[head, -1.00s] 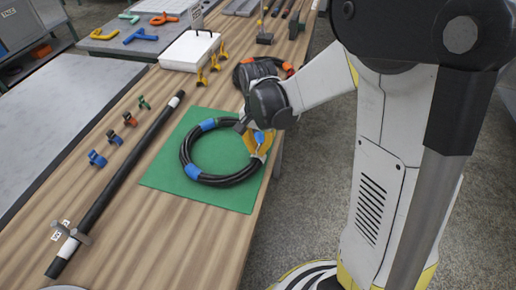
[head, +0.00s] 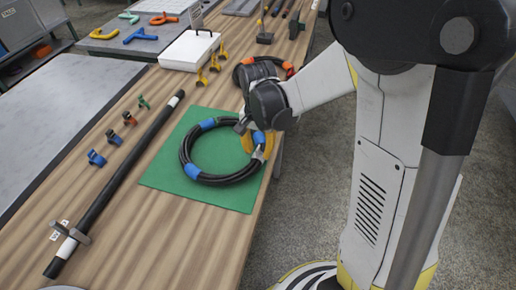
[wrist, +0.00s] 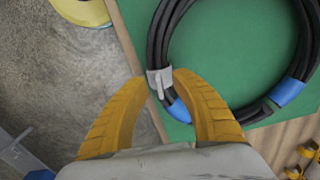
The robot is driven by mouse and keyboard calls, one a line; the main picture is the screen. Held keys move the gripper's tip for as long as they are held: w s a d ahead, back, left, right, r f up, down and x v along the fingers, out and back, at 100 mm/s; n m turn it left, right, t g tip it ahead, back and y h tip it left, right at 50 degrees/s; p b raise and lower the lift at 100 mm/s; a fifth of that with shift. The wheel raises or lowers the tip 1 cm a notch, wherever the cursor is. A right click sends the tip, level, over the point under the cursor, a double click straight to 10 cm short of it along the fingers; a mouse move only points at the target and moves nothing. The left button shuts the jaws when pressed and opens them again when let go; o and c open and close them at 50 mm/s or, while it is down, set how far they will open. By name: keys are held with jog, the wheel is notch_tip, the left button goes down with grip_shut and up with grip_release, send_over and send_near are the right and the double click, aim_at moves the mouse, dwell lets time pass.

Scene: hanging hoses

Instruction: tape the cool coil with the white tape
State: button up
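The black hose coil (head: 182,155) lies on a green mat (head: 222,160), with blue bands (head: 208,124) around it at several places. A whitish wrap (head: 258,154) sits around the coil's right side, close to a blue band; in the wrist view the wrap (wrist: 160,82) crosses the hose strands near the mat's edge. My gripper (head: 258,147) is over that side of the coil. In the wrist view its yellow fingers (wrist: 160,85) are apart, one to each side of the wrap, with nothing visibly clamped. Whether the fingertips touch the hose I cannot tell.
A long black tube (head: 120,182) and small coloured clips (head: 129,118) lie left of the mat. A white box (head: 190,50), yellow clamps (head: 215,62) and another dark coil (head: 262,70) stand behind. The table's right edge runs close beside the mat.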

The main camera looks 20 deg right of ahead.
notch_tip(320, 180, up, 12)
jog(key=s+r+n+t, duration=0.3)
jog(key=s+n+t, duration=0.4)
jog(key=s, duration=0.5)
jog(key=shift+s+n, duration=0.3)
jog(key=shift+n, duration=0.4)
